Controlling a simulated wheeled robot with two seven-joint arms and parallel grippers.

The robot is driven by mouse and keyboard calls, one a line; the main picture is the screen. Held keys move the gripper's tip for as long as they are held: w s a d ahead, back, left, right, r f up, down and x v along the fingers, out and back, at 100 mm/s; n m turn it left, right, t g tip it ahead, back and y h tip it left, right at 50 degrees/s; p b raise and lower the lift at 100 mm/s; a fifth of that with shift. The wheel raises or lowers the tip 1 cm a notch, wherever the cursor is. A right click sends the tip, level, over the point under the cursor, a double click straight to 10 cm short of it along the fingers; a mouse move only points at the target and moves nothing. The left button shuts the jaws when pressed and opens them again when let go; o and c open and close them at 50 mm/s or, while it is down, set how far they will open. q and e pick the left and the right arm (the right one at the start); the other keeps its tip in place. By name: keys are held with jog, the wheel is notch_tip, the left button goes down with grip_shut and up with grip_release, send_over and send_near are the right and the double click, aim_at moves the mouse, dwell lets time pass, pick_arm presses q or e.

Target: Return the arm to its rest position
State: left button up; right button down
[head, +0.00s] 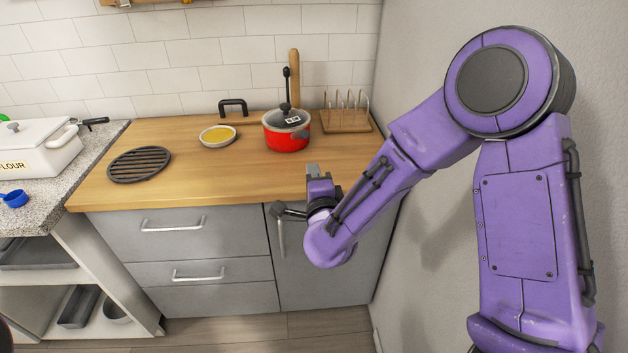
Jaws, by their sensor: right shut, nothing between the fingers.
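My right arm is purple and comes in from the right side of the head view, bent at the elbow. My right gripper (313,170) is at the front edge of the wooden counter (210,175), to the right of its middle. It is shut and empty, with its fingers pointing toward the back wall. It appears apart from the objects on the counter. My left gripper is not in view.
A red pot (287,139) stands at the back, near a wooden rack (345,126). A yellow-filled dish (217,136) and a black grate (139,164) lie further left. A wall bounds the right.

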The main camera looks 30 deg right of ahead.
jog(key=s+f+n+g+y, duration=0.25)
jog(key=s+f+n, duration=0.3)
jog(key=f, duration=0.45)
jog(key=s+f+n+g+y, duration=0.1)
jog(key=s+f+n+g, duration=0.4)
jog(key=f, duration=0.4)
jog(key=s+d+f+n+g, duration=0.1)
jog(key=s+f+n+g, duration=0.1)
jog(key=s+f, duration=0.6)
jog(key=s+d+f+n+g, duration=0.1)
jog(key=s+f+g, duration=0.3)
jog(key=s+f, duration=0.4)
jog(key=s+n, duration=0.1)
jog(key=s, duration=0.5)
jog(key=shift+s+d+f+n+h, duration=0.15)
jog(key=shift+d+f+n+h, duration=0.1)
jog(key=shift+d+n+h, duration=0.1)
